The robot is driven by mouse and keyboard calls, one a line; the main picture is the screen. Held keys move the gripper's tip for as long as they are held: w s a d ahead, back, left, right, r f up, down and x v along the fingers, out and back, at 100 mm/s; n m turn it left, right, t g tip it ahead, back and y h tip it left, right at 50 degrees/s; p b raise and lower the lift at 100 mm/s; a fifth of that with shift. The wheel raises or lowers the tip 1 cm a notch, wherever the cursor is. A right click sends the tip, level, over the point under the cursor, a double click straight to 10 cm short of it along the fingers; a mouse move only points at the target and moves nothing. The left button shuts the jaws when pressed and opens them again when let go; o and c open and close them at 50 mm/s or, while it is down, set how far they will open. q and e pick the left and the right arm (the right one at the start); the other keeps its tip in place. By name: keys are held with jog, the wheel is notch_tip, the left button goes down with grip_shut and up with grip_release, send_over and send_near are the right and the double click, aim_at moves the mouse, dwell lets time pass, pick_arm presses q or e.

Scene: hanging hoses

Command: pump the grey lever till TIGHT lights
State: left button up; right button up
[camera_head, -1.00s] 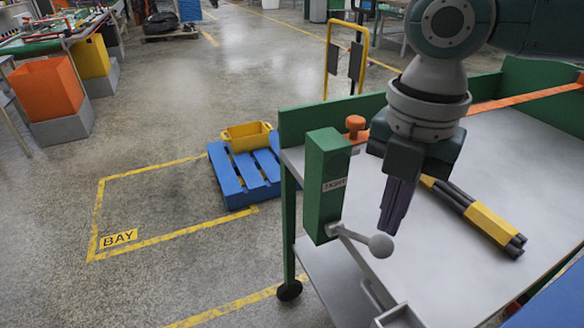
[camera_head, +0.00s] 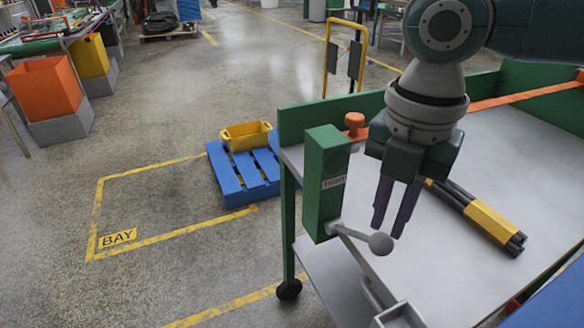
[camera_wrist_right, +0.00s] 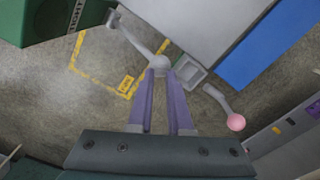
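The green box (camera_head: 324,185) with the TIGHT label (camera_head: 333,182) stands at the cart's left corner. No lit lamp shows on it. The grey lever (camera_head: 352,234) sticks out from its lower part and ends in a round grey knob (camera_head: 381,243). My right gripper (camera_head: 387,233) points down just above the knob, with a gap between its purple fingers. In the right wrist view the knob (camera_wrist_right: 160,63) lies just past the fingertips, in line with the gap. I cannot tell whether they touch it. My left gripper is not in view.
Dark rods with a yellow wrap (camera_head: 490,222) lie on the grey cart top. An orange strap (camera_head: 520,95) runs along its back. A blue pallet (camera_head: 225,178) with a yellow bin (camera_head: 246,136) stands on the floor.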

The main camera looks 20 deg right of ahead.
aim_at(390, 250)
jog(key=shift+f+b, duration=0.3)
jog(key=shift+f, duration=0.3)
jog(key=shift+s+f, duration=0.1)
jog(key=shift+f, duration=0.05)
jog(key=shift+s+f, duration=0.35)
jog(key=shift+f, duration=0.3)
jog(key=shift+s+f, duration=0.35)
jog(key=shift+f, duration=0.25)
jog(key=f, duration=0.3)
jog(key=shift+s+b, duration=0.3)
jog(key=shift+s, duration=0.1)
jog(key=shift+f, duration=0.15)
